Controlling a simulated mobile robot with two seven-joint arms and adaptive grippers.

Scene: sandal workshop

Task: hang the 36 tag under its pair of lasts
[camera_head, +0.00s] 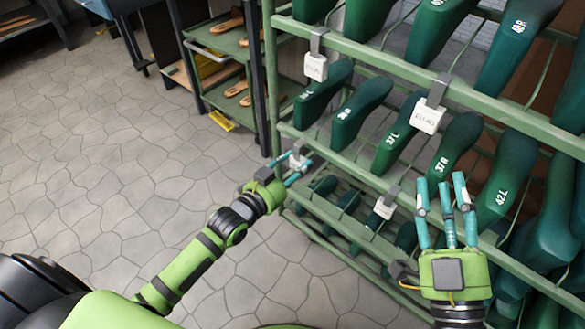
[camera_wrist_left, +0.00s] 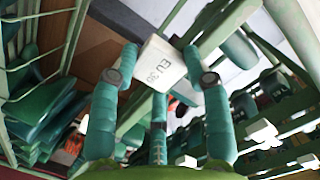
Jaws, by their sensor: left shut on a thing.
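My left gripper (camera_head: 297,171) is shut on a white tag (camera_head: 297,160) near the left end of the rack's middle green rail (camera_head: 345,167). In the left wrist view the tag (camera_wrist_left: 160,62) sits between the fingertips and seems to read EU 36. I cannot tell whether its clip touches the rail. Above that rail are dark green lasts: a pair at the left (camera_head: 322,95) (camera_head: 360,112), the right one's marking looking like 36, then lasts marked 37L (camera_head: 397,132) and 37R (camera_head: 452,155). My right gripper (camera_head: 442,190) is open and empty before the rack.
Other white tags hang on the upper rail (camera_head: 316,66) (camera_head: 428,115) and one hangs lower (camera_head: 384,208). A last marked 42L (camera_head: 500,190) is behind my right gripper. A shelf with sandals (camera_head: 235,88) stands left of the rack. The stone floor (camera_head: 110,150) is clear.

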